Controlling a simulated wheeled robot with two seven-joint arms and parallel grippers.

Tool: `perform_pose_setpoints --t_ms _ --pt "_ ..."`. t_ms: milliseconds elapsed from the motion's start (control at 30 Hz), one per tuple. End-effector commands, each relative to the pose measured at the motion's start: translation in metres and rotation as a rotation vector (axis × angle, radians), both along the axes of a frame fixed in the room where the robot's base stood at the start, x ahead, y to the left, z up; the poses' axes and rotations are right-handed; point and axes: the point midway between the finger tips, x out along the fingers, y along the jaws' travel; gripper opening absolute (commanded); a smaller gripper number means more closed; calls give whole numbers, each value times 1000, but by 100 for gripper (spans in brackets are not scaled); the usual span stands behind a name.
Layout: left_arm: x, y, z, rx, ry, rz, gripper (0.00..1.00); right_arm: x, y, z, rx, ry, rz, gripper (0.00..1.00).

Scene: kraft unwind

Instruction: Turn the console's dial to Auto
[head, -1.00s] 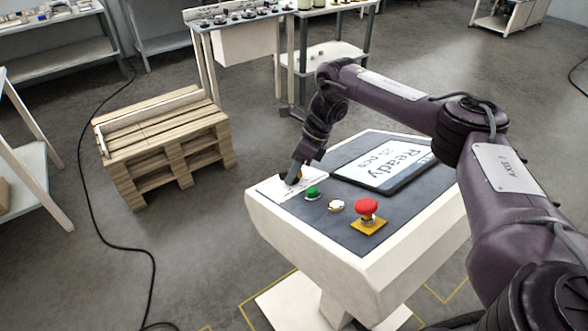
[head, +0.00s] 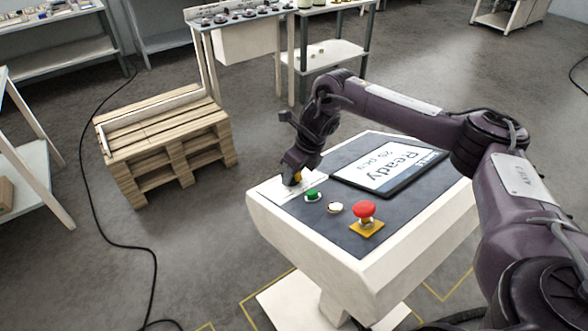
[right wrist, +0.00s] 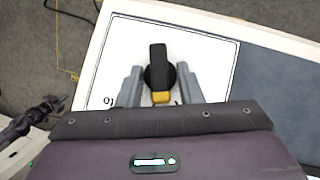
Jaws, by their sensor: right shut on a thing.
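The console (head: 284,238) stands in front of me with a dark sloping top. Its dial sits on a white label plate (head: 270,188) at the console's left end. In the right wrist view the dial (right wrist: 158,66) has a black bar handle with a yellow end. My right gripper (head: 292,180) is over the dial, and in the right wrist view its two grey fingers (right wrist: 159,88) are on either side of the handle, shut on it. The label's wording is mostly hidden or too small to read. A dark purple arm part, seemingly my left, shows at the wrist view's left edge; its jaws are unclear.
Beside the dial are a green button (head: 312,194), a white button (head: 335,208) and a red mushroom button (head: 364,210) on a yellow base. A tablet-like screen (head: 388,168) reads "Ready". A wooden pallet (head: 165,150) stands on the floor to the left.

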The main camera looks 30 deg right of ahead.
Motion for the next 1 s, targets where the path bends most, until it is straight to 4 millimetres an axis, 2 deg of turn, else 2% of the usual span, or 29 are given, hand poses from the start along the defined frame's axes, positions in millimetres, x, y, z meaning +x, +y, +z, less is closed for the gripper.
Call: perform_pose_setpoints --t_ms 467,1000 --pt "1 0 26 0 -1 -1 0 0 7 5 -180 -29 -412 10" --pt "1 0 70 1 -2 -1 0 1 12 5 -371 -55 -845 10"
